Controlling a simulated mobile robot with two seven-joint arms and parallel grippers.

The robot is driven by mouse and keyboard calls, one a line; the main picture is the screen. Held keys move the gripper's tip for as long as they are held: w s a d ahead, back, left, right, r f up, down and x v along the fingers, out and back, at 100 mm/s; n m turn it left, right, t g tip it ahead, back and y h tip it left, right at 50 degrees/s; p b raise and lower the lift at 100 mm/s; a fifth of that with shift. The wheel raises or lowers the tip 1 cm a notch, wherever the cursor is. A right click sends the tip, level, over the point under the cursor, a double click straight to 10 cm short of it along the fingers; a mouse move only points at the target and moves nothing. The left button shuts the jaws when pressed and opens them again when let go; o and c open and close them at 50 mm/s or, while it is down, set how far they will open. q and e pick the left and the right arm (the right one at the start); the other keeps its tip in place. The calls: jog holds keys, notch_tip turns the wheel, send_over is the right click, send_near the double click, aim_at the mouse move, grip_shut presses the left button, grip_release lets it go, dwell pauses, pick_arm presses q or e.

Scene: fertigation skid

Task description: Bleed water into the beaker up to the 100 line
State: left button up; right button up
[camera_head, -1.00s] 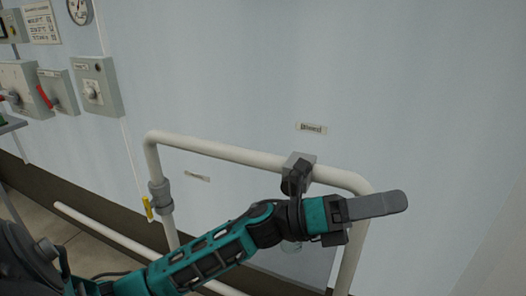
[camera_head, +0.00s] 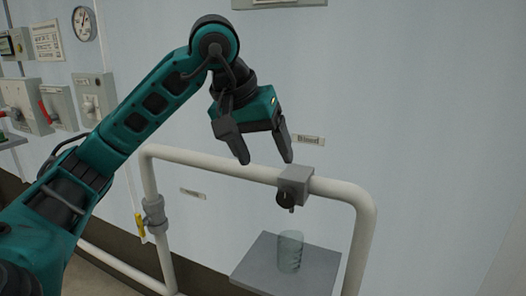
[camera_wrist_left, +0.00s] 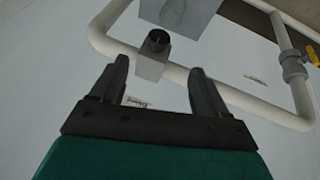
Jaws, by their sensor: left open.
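A clear beaker (camera_head: 290,251) stands upright on a grey shelf (camera_head: 262,272), below a grey valve block (camera_head: 295,184) on the white pipe. The block has a dark round knob (camera_head: 285,199) with a small outlet under it. I cannot make out the beaker's lines or any water in it. My left gripper (camera_head: 268,162) is open and empty, above and a little left of the valve block, fingers pointing down. In the left wrist view, the valve block (camera_wrist_left: 149,66) and its knob (camera_wrist_left: 158,40) lie ahead between and beyond the open fingers (camera_wrist_left: 160,80). My right gripper is not in view.
The white pipe (camera_head: 220,167) forms a frame before the pale wall. A yellow-handled valve (camera_head: 139,226) sits at its left leg. A small label (camera_head: 308,139) is on the wall above the block. Switch boxes (camera_head: 93,97) and a gauge (camera_head: 84,23) are at upper left.

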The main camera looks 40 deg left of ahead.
aim_at(283, 197)
pick_arm(q)
jog(key=b+x, duration=0.2)
jog(key=x, duration=1)
jog(key=shift+d+f, duration=0.1)
jog(key=shift+f, duration=0.05)
jog(key=shift+s, duration=0.1)
jog(key=c, duration=1.1)
jog(key=h+b, duration=0.1)
jog(key=b, duration=0.1)
jog(key=h+b, duration=0.1)
jog(key=b, duration=0.2)
jog(key=shift+a+f+n+t+h+b, duration=0.3)
jog(key=shift+f+h, duration=0.1)
jog(key=shift+r, duration=0.1)
jog(key=shift+r+h+b, duration=0.25)
jog(key=shift+h+b, duration=0.05)
